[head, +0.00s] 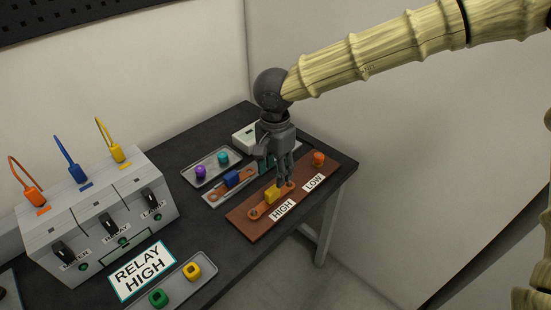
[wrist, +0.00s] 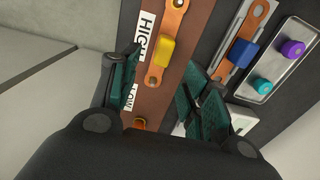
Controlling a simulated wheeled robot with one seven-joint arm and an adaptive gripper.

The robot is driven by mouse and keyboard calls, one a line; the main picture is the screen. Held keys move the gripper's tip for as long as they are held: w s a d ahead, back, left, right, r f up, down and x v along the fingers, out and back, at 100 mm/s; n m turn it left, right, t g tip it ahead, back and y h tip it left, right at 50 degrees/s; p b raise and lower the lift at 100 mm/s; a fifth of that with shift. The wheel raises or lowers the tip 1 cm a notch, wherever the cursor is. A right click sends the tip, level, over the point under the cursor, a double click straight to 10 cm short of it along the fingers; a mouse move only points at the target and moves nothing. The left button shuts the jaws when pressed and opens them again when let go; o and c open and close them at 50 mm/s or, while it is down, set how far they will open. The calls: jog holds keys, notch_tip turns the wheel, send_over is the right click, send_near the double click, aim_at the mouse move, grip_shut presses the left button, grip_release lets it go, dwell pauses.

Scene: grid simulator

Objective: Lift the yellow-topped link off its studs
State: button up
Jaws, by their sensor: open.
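The yellow-topped link (head: 271,195) is an orange strip with a ring at each end and a yellow block on its middle. It lies on the brown board (head: 243,229) beside the HIGH label. The link also shows in the wrist view (wrist: 166,52), ahead of the fingertips. My gripper (head: 284,183) points down over the board, near the link's right end. In the wrist view its teal-padded fingers (wrist: 155,85) are apart, with nothing between them. The studs under the rings are too small to make out clearly.
A blue-topped link (head: 232,179) lies in a grey holder behind the board. A tray (head: 189,176) holds purple and teal knobs. An orange piece (head: 319,159) is by the LOW label. A switch box (head: 100,215), RELAY HIGH sign (head: 142,271) and front tray (head: 207,262) stand left.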

aim_at(275, 187)
jog(key=f, duration=0.4)
jog(key=w+f, duration=0.1)
jog(key=f, duration=0.1)
jog(key=shift+f, duration=0.1)
jog(key=shift+s+f, duration=0.3)
jog(key=shift+f, duration=0.35)
jog(key=shift+w+f, duration=0.2)
jog(key=shift+f, duration=0.5)
jog(key=shift+s+r, duration=0.1)
jog(key=shift+s, duration=0.05)
jog(key=c, duration=1)
grip_shut()
jog(key=shift+r+p, duration=1.9)
jog(key=shift+p, duration=0.9)
jog(key=shift+r+p, duration=2.4)
jog(key=shift+p, duration=0.7)
